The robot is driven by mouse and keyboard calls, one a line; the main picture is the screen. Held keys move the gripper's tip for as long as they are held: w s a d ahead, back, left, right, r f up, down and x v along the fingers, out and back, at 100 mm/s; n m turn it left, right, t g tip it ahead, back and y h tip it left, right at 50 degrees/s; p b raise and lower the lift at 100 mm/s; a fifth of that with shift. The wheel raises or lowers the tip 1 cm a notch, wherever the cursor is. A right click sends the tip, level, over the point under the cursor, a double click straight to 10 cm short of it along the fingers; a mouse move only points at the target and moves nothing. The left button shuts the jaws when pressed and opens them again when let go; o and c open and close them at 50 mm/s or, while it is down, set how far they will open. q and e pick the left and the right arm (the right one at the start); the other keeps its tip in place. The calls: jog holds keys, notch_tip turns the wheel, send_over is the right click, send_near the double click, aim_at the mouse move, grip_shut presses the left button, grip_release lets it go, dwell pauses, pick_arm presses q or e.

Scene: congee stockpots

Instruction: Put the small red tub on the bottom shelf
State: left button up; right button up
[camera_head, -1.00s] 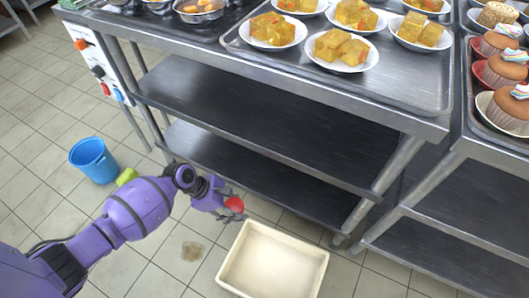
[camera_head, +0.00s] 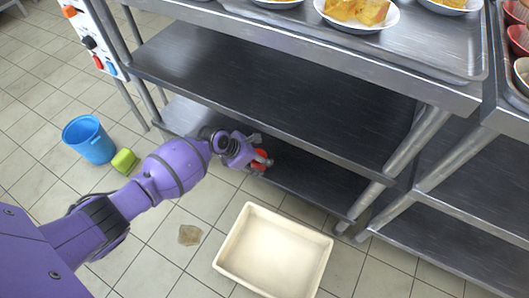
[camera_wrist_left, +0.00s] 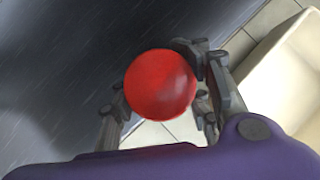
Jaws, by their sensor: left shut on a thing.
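The small red tub (camera_head: 259,159) is held between the fingers of my left gripper (camera_head: 262,152), which is shut on it. In the left wrist view the tub (camera_wrist_left: 160,84) shows as a round red top between the grey fingers (camera_wrist_left: 165,100). The bottom shelf (camera_head: 308,181) is a dark metal sheet low under the table. In the head view my gripper and the tub overlap the front edge of this shelf. Whether the tub touches the shelf is hidden. My right gripper does not show.
A cream bin (camera_head: 272,251) stands on the floor in front of the shelf. A blue bucket (camera_head: 89,139) and a green item (camera_head: 124,161) are at the left. The middle shelf (camera_head: 270,95) hangs above. The bottom shelf's right part looks bare.

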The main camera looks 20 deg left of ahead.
pick_arm(q)
jog(key=w+d+b, duration=0.1)
jog(key=w+d, duration=0.2)
jog(key=shift+w+r, duration=0.1)
jog(key=shift+r, duration=0.05)
notch_tip(320, 180, down, 4)
jog(key=b, duration=0.2)
jog(key=shift+r+b, duration=0.2)
jog(key=shift+b, duration=0.1)
jog(key=shift+c, duration=0.5)
jog(key=shift+r, duration=0.15)
jog(key=o, duration=1.4)
jog(key=shift+o, duration=0.2)
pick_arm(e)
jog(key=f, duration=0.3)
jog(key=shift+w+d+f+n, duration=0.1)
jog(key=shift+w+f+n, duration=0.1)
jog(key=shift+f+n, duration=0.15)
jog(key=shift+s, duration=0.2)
